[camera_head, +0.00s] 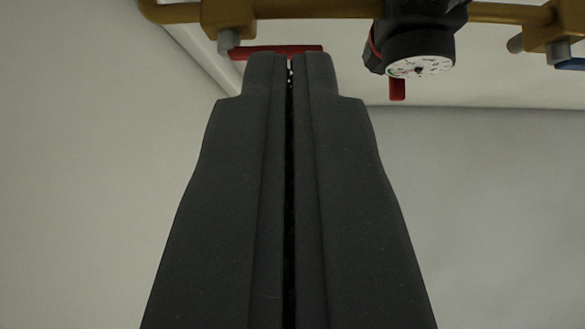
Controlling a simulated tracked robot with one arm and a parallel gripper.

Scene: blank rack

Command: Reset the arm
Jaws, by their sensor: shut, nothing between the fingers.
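My gripper (290,62) fills the middle of the view, its two dark grey fingers pointing up the picture. The fingers are shut, with only a thin dark gap between them and nothing held. The fingertips overlap a red handle (300,50) in the picture, and hide part of it. I cannot tell whether they touch it.
A brass pipe (320,8) runs along the top, with a valve body (228,20) at left and another (555,28) at right. A black round gauge (420,58) with a red tab hangs right of the fingertips. A blue handle (572,63) shows at the right edge. Pale plain surfaces lie below.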

